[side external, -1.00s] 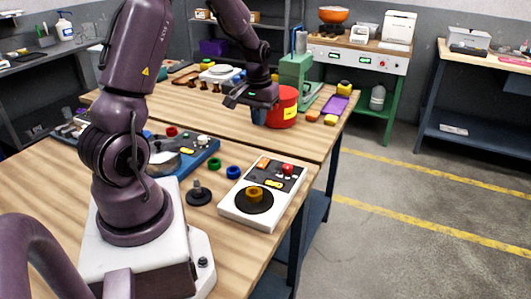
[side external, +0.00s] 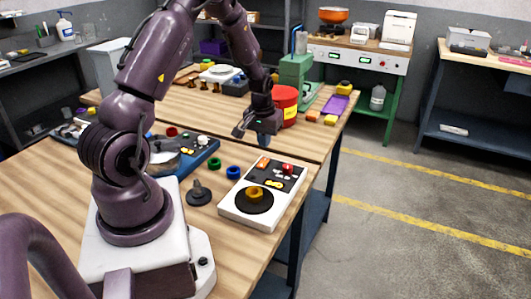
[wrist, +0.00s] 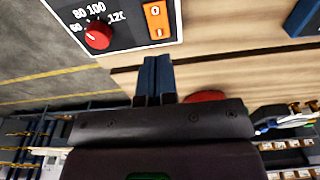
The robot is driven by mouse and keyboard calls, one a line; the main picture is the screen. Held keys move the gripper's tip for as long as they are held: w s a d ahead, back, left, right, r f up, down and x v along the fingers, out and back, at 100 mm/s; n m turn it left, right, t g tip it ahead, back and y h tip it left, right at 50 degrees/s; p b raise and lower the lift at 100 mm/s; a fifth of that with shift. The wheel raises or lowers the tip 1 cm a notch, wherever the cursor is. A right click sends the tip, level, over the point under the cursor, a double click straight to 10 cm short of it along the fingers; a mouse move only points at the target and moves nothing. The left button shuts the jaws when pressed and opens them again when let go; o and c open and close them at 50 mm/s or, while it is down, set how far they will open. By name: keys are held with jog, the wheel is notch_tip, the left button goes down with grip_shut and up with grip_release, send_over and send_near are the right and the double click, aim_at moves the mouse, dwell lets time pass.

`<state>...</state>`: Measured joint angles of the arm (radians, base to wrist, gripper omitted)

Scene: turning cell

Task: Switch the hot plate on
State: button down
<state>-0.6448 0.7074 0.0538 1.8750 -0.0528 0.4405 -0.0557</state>
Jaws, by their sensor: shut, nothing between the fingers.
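The hot plate (side external: 232,207) is a white box on the near wooden table, with a dark control panel and a round black plate. A yellow nut-shaped piece (side external: 255,193) sits on that plate. The orange rocker switch (side external: 262,164) also shows in the wrist view (wrist: 157,20), marked 0 and I; which side is pressed is unclear. Beside it is a red dial (wrist: 98,34) with temperature numbers. My gripper (side external: 263,141) is shut and empty, just beyond the panel end of the hot plate. Its blue fingertips (wrist: 158,59) appear below the switch in the wrist view, apart from it.
Green and blue rings (side external: 232,172) and a dark knobbed piece (side external: 199,192) lie left of the hot plate. A blue tray-like unit (side external: 205,153) is farther left. The table's edge is close on the right.

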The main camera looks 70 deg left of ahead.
aim_at(264, 162)
jog(key=shift+w+a+f, duration=0.15)
jog(key=shift+f, duration=1.1)
jog(key=shift+w+a+f, duration=0.1)
jog(key=shift+f, duration=1.15)
jog(key=shift+f, duration=0.45)
jog(key=shift+s+d+r, duration=0.25)
jog(key=shift+s+d, duration=0.35)
jog(key=shift+w+a, duration=0.1)
jog(key=shift+r, duration=0.2)
notch_tip(264, 162, up, 14)
jog(key=s+d, duration=0.1)
jog(key=shift+s+d+f, duration=0.15)
jog(key=shift+f, duration=0.05)
